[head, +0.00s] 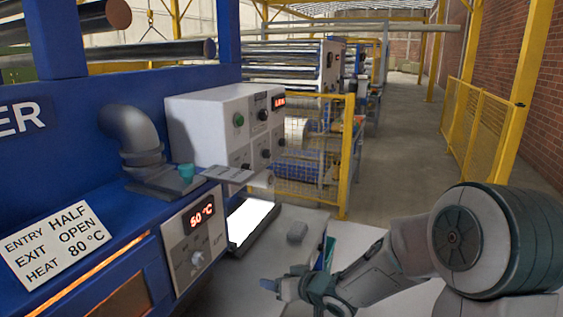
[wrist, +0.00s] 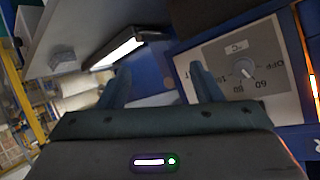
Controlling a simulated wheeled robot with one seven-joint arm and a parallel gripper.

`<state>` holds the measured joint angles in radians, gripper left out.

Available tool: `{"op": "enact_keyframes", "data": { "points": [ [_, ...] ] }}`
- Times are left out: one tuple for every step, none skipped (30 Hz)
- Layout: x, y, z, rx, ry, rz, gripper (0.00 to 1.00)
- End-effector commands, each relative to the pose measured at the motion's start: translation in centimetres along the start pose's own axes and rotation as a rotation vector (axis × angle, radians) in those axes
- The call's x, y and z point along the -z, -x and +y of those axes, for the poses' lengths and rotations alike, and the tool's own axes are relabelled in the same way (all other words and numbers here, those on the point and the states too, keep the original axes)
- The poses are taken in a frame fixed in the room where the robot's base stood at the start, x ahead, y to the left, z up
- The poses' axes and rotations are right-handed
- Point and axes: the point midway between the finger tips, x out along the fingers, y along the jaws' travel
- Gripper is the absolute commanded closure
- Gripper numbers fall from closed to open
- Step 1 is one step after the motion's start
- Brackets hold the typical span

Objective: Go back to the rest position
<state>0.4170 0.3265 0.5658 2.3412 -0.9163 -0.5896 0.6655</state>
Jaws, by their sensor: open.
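My gripper (head: 268,285) is held out in front of the blue machine (head: 70,150), at the lower middle of the head view. In the wrist view my gripper (wrist: 157,82) has its two fingers apart with nothing between them. Ahead of the fingers is a control panel with a dial (wrist: 243,68), whose scale shows 60 and 80. The dial also shows in the head view (head: 197,258), below a red display (head: 202,217) reading 50 °C. The fingers look apart from the dial.
A sign (head: 55,245) reads entry half, exit open, heat 80 °C. A white control box (head: 222,125) and a grey pipe (head: 135,135) stand on the machine. Yellow fences (head: 478,125) border an open aisle (head: 405,150).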

Motion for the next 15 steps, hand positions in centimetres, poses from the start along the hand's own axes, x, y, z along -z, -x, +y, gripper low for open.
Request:
{"op": "enact_keyframes", "data": {
  "points": [
    [0.1, 1.2, 1.1, -0.098, 0.037, -0.035, 0.41],
    [0.1, 1.9, 1.9, -0.157, 0.052, -0.058, 0.41],
    [0.1, 3.1, 2.9, -0.231, 0.067, -0.089, 0.41],
    [0.0, 4.1, 3.6, -0.286, 0.076, -0.113, 0.41],
    [0.0, 5.1, 4.1, -0.337, 0.082, -0.137, 0.41],
    [-0.1, 6.5, 4.8, -0.403, 0.087, -0.169, 0.41],
    [-0.2, 7.7, 5.2, -0.448, 0.087, -0.192, 0.41],
    [-0.3, 8.9, 5.6, -0.492, 0.084, -0.216, 0.41],
    [-0.5, 10.5, 5.8, -0.545, 0.077, -0.248, 0.41],
    [-0.7, 11.7, 5.9, -0.579, 0.069, -0.274, 0.41],
    [-1.0, 12.9, 5.9, -0.614, 0.06, -0.302, 0.41],
    [-1.3, 14.5, 5.9, -0.656, 0.044, -0.335, 0.41],
    [-1.6, 15.8, 5.8, -0.683, 0.026, -0.357, 0.41],
    [-1.9, 17.0, 5.5, -0.705, 0.007, -0.381, 0.41],
    [-2.5, 18.6, 5.1, -0.727, -0.021, -0.412, 0.41]
  ]
}}
